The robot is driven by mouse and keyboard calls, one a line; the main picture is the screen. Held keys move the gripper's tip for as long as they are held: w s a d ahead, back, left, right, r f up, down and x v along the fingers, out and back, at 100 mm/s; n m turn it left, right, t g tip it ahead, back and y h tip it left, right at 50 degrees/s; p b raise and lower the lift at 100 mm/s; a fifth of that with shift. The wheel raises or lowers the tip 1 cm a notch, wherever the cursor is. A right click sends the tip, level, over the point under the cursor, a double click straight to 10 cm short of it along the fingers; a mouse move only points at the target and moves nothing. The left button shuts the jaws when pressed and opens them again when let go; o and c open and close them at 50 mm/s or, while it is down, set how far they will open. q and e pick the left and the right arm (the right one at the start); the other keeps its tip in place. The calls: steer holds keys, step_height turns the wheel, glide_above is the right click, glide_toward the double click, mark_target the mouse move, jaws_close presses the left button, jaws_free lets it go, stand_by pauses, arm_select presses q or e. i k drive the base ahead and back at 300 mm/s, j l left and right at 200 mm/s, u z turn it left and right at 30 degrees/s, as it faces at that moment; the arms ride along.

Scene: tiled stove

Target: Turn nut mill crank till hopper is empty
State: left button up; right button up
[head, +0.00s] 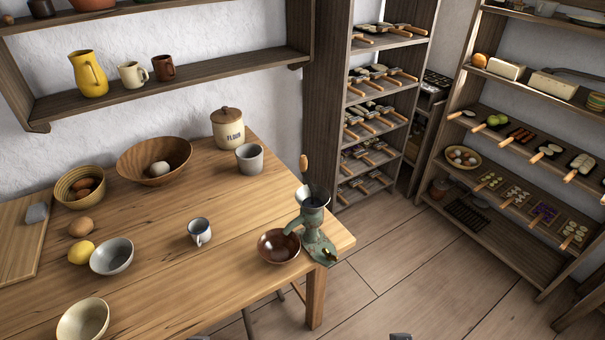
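The green metal nut mill (313,236) stands at the right corner of the wooden table. Its cup-shaped hopper (312,199) is on top, with something dark inside; I cannot tell how full it is. The crank's wooden handle (304,162) points up above the hopper. A brown bowl (278,246) sits on the table by the mill, below its spout; its contents are unclear. Only small grey tips at the bottom edge look like my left gripper (198,337) and my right gripper (400,336). Both are well below and apart from the mill, mostly cut off by the frame.
A small metal cup (199,232), a grey mug (249,158) and a flour jar (228,128) stand on the table (160,290). Several bowls, eggs and a lemon (81,252) lie at the left. Shelves (385,110) stand behind; the floor right of the table is clear.

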mark_target(302, 161)
steer(key=k+u, duration=0.1)
steer(key=u, duration=0.65)
steer(key=k+j+u, duration=0.1)
steer(key=u, duration=0.25)
steer(key=l+u, duration=0.1)
steer(key=u, duration=0.4)
steer(key=l+u, duration=0.1)
steer(key=u, duration=0.35)
steer(key=l+u, duration=0.1)
steer(key=u, duration=0.4)
steer(key=k+l, duration=0.1)
steer(key=l, duration=0.35)
steer(key=k+l, duration=0.15)
steer(key=l, duration=0.35)
steer(key=k+l, duration=0.1)
steer(key=l, duration=0.35)
steer(key=k+l, duration=0.15)
steer(key=l, duration=0.35)
steer(key=k+l, duration=0.1)
steer(key=l, duration=0.35)
steer(key=k+l, duration=0.15)
steer(key=l, duration=0.3)
steer(key=k+l, duration=0.1)
steer(key=l, duration=0.4)
steer(key=k+l, duration=0.15)
steer(key=l, duration=0.3)
